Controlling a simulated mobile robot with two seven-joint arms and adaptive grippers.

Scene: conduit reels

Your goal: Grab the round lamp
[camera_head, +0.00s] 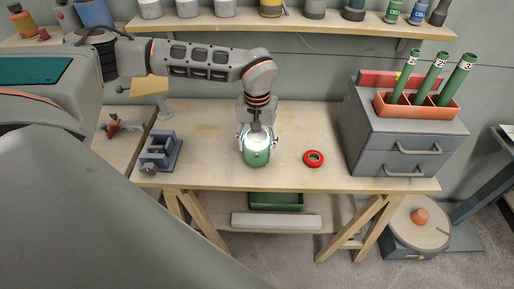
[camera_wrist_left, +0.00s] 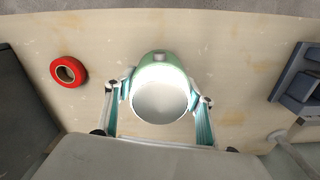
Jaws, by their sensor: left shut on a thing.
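The round lamp (camera_head: 257,157) is green with a bright white face and stands on the wooden workbench (camera_head: 215,178) in the head view. It also shows in the left wrist view (camera_wrist_left: 160,98), between the two fingers. My left gripper (camera_head: 257,140) comes down on it from above and is shut on it, one finger on each side. The lamp's underside is hidden, so I cannot tell whether it touches the bench. My right gripper does not show in either view.
A red tape ring (camera_head: 314,158) lies right of the lamp. A blue-grey vise (camera_head: 160,152) is at the bench's left. A grey drawer cabinet (camera_head: 405,130) with an orange holder of green tubes stands at the right. A shelf (camera_head: 300,22) of containers runs above.

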